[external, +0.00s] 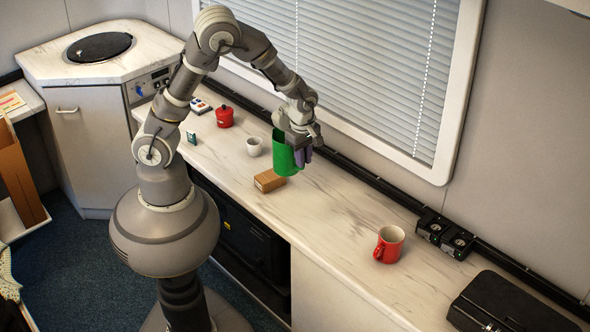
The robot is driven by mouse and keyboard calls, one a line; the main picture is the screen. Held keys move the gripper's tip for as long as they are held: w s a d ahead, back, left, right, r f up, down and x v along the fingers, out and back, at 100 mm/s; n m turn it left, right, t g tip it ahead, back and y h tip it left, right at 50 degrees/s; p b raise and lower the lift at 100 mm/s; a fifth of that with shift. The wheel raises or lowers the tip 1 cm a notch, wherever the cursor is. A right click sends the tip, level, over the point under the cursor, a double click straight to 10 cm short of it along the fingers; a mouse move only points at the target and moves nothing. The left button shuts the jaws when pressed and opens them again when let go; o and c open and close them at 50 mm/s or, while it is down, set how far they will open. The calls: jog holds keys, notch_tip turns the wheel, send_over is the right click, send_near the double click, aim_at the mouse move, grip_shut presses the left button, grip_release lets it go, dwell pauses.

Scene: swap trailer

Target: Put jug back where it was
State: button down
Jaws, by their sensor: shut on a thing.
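The green jug (285,157) is in the external view, near the middle of the long counter. My gripper (299,150) is shut on its right side, with purple-grey fingers showing beside the jug. The jug looks close to upright. Its lower end shows just behind the small brown box; I cannot tell whether it touches the counter. The jug's handle is not clearly visible behind the fingers.
A brown box (268,181) lies in front of the jug. A white cup (254,147) and a red lidded pot (224,117) stand to the left. A red mug (389,244) stands to the right, before black devices (443,234). The counter (335,205) between jug and mug is clear.

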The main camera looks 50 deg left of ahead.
jog(key=shift+s+a, duration=0.25)
jog(key=shift+a, duration=0.2)
notch_tip(320, 180, down, 11)
jog(key=w+d+f+b, duration=0.1)
jog(key=w+d+b, duration=0.1)
jog(key=w, duration=0.3)
jog(key=w+d+f+b, duration=0.2)
jog(key=w, duration=0.2)
jog(key=w+d+f+b, duration=0.2)
jog(key=w, duration=0.3)
jog(key=shift+w+d+f, duration=0.15)
jog(key=shift+w, duration=0.2)
jog(key=c, duration=1.1)
grip_release()
